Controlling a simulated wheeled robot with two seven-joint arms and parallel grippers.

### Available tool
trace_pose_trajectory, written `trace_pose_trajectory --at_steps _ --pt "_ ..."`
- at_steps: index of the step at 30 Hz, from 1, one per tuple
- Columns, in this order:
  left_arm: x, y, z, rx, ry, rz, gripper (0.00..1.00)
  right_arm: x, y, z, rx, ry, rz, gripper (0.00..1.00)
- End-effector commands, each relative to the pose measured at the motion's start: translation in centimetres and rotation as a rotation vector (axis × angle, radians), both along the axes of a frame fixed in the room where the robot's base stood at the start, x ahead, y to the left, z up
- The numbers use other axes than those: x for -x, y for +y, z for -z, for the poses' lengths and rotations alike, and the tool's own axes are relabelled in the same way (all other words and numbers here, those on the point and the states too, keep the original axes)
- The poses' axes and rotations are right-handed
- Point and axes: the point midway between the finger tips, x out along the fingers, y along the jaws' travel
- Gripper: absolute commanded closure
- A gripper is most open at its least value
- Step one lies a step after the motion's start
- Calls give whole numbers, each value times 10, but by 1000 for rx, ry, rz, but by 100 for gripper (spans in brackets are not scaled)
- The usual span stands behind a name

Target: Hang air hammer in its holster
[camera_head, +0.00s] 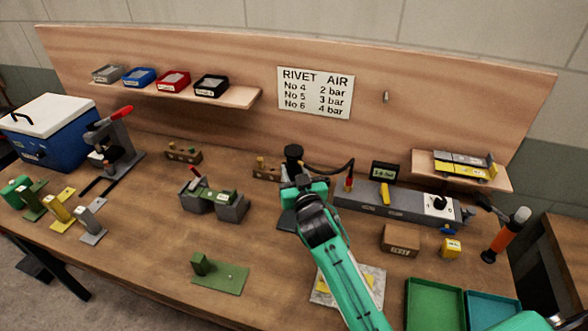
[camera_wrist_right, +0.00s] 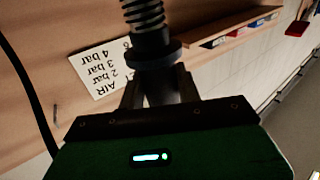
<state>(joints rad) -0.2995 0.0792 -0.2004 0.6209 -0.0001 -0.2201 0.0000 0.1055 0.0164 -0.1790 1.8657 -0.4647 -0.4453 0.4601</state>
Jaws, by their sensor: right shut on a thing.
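My right gripper (camera_head: 299,182) is above the middle of the bench in the head view and is shut on a dark tool, which appears to be the air hammer (camera_head: 293,154). In the right wrist view, my right gripper's fingers (camera_wrist_right: 158,90) close on the air hammer's dark body (camera_wrist_right: 150,48), with a coiled spring above it. A dark hose runs from near the gripper toward the red-tipped fitting. No holster can be clearly identified; a dark bracket (camera_head: 484,201) shows at the bench's right end. My left gripper is out of view.
A grey rail unit (camera_head: 400,203), brown box (camera_head: 400,240) and orange-handled tool (camera_head: 506,236) stand to the right. Green tray (camera_head: 434,284) is in front. A grey fixture (camera_head: 232,207) stands left of the gripper.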

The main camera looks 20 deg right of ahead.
Motion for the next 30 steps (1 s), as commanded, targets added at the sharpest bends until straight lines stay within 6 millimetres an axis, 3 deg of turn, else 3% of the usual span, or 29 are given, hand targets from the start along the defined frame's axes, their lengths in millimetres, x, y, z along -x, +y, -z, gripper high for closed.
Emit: trace_pose_trajectory --at_steps 12,27,28,30 --pt "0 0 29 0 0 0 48 0 0 37 -1 -6 0 98" --pt "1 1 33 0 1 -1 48 0 0 43 -1 -7 -1 98" --pt "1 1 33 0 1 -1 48 0 0 43 -1 -7 -1 64" --pt "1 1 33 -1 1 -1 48 0 0 43 -1 -6 -1 50"
